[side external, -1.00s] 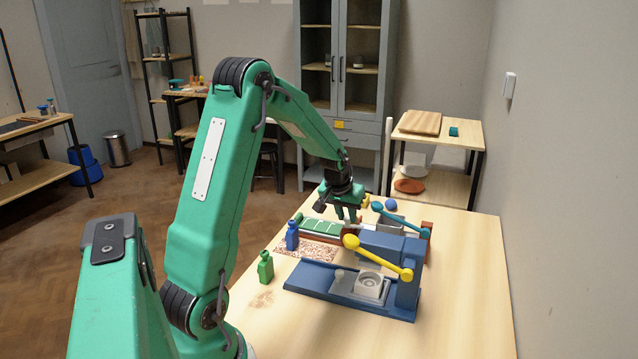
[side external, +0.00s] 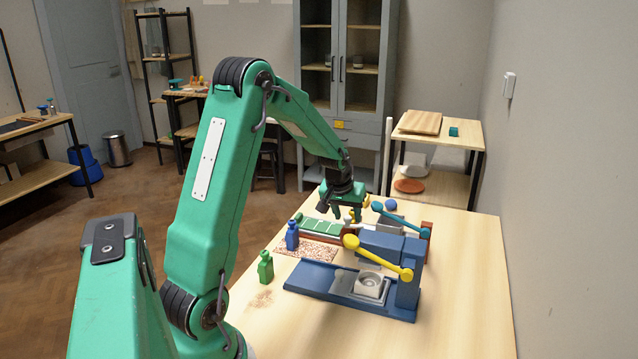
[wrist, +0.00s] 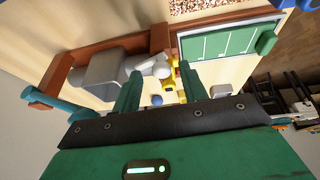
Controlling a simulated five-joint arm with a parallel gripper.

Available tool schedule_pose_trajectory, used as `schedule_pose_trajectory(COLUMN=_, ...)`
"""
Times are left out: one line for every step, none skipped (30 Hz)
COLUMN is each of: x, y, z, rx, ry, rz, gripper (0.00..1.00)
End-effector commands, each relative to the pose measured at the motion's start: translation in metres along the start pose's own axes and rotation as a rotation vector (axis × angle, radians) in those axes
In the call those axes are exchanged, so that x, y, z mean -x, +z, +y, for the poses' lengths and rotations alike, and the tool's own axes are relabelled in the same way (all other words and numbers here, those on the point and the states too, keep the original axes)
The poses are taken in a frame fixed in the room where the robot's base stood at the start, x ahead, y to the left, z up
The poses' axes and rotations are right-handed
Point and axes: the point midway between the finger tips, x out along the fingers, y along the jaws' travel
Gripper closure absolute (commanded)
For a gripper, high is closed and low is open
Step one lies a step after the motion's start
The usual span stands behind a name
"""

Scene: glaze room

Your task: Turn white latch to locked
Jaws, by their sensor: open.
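My gripper (side external: 345,214) is low at the far end of the table, over the far fixture. In the wrist view its two green fingers (wrist: 161,72) stand apart, open. A pale rounded piece (wrist: 146,66), perhaps the white latch, lies at the fingertips beside a grey box (wrist: 103,85). A yellow part (wrist: 172,72) shows just past it, between the fingers. I cannot tell whether a finger touches either. In the side view the gripper hides this spot, and the latch's setting cannot be read.
A teal-handled lever (side external: 395,217) and a yellow-handled lever (side external: 375,255) rise close by. A blue fixture (side external: 320,277) stands nearer. Blue (side external: 292,236) and green (side external: 265,267) bottles stand left. The table's front right is clear.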

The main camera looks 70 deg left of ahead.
Motion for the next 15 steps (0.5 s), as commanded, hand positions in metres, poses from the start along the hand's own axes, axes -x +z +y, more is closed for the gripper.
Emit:
schedule_pose_trajectory(x=0.002, y=0.000, z=0.000, rx=0.000, ry=0.000, rz=0.000, gripper=0.57)
schedule_pose_trajectory(x=0.003, y=0.000, z=0.000, rx=0.000, ry=0.000, rz=0.000, gripper=0.57)
schedule_pose_trajectory(x=0.004, y=0.000, z=0.000, rx=0.000, ry=0.000, rz=0.000, gripper=0.57)
schedule_pose_trajectory(x=0.006, y=0.000, z=0.000, rx=0.000, ry=0.000, rz=0.000, gripper=0.57)
schedule_pose_trajectory(x=0.008, y=0.000, z=0.000, rx=0.000, ry=0.000, rz=0.000, gripper=0.57)
schedule_pose_trajectory(x=0.011, y=0.000, z=0.000, rx=0.000, ry=0.000, rz=0.001, gripper=0.57)
schedule_pose_trajectory(x=0.014, y=-0.001, z=0.000, rx=0.000, ry=0.000, rz=0.002, gripper=0.57)
schedule_pose_trajectory(x=0.017, y=-0.001, z=0.000, rx=0.000, ry=0.000, rz=0.002, gripper=0.57)
schedule_pose_trajectory(x=0.021, y=0.000, z=0.000, rx=0.000, ry=0.000, rz=0.002, gripper=0.57)
schedule_pose_trajectory(x=0.024, y=0.000, z=0.000, rx=0.000, ry=0.000, rz=0.002, gripper=0.57)
schedule_pose_trajectory(x=0.027, y=-0.001, z=0.000, rx=0.000, ry=0.001, rz=0.003, gripper=0.57)
schedule_pose_trajectory(x=0.032, y=-0.001, z=0.000, rx=0.000, ry=0.001, rz=0.004, gripper=0.57)
schedule_pose_trajectory(x=0.036, y=-0.001, z=0.000, rx=0.000, ry=0.001, rz=0.004, gripper=0.57)
schedule_pose_trajectory(x=0.040, y=-0.001, z=0.000, rx=0.000, ry=0.001, rz=0.004, gripper=0.57)
schedule_pose_trajectory(x=0.044, y=-0.001, z=0.000, rx=0.000, ry=0.001, rz=0.004, gripper=0.57)
